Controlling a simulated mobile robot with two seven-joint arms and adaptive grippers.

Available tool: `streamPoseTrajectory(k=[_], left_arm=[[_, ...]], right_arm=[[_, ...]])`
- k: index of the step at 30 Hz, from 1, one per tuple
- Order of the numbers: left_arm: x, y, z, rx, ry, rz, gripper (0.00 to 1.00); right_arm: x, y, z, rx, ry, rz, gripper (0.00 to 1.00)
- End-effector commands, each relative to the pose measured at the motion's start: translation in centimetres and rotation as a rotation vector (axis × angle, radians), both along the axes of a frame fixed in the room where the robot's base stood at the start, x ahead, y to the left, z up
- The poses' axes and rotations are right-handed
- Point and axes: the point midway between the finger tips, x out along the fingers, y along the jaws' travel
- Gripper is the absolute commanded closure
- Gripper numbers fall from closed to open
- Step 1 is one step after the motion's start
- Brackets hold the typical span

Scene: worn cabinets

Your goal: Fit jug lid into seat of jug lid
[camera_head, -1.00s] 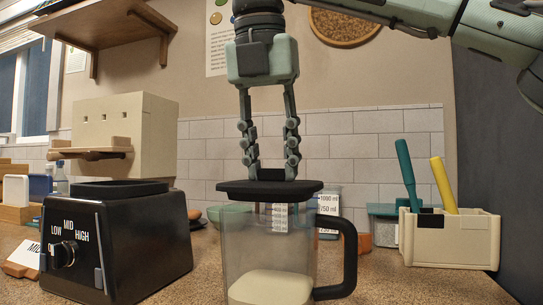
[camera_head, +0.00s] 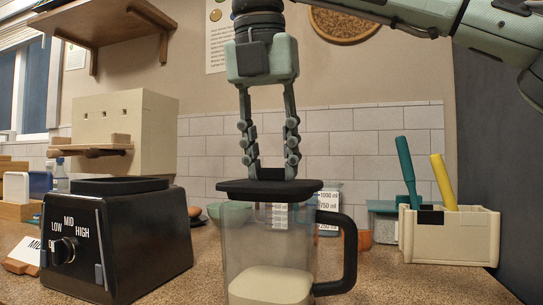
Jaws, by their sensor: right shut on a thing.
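The clear jug (camera_head: 240,262) with a black handle stands upright on the counter at the bottom middle, with a pale cream content low inside. The black jug lid (camera_head: 269,187) lies flat across the jug's top, level and lined up with it; I cannot tell whether it is fully down in its seat, since the rim is hidden beneath it. My right gripper (camera_head: 271,173) points straight down from above and is shut on the lid's raised black grip. My left gripper does not show.
A black blender base (camera_head: 140,240) with a dial stands left of the jug. A cream caddy (camera_head: 450,240) with a teal and a yellow handle stands at right. A measuring cup (camera_head: 330,200) and a green bowl (camera_head: 228,210) are behind the jug.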

Motion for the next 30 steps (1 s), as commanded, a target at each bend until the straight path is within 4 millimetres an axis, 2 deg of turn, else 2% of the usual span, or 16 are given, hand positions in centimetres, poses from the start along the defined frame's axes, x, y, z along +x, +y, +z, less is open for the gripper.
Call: streamPoseTrajectory(k=[18,19,24,30], left_arm=[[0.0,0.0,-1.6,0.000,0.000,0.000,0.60],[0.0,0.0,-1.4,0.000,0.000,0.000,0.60],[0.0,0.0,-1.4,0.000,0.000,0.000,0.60],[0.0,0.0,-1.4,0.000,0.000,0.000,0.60]], right_arm=[[0.0,0.0,-2.0,0.001,0.000,0.000,1.00],[0.0,0.0,-1.8,0.001,0.000,0.000,0.63],[0.0,0.0,-1.8,0.001,0.000,0.000,0.43],[0.0,0.0,-1.8,0.000,0.000,0.000,0.43]])
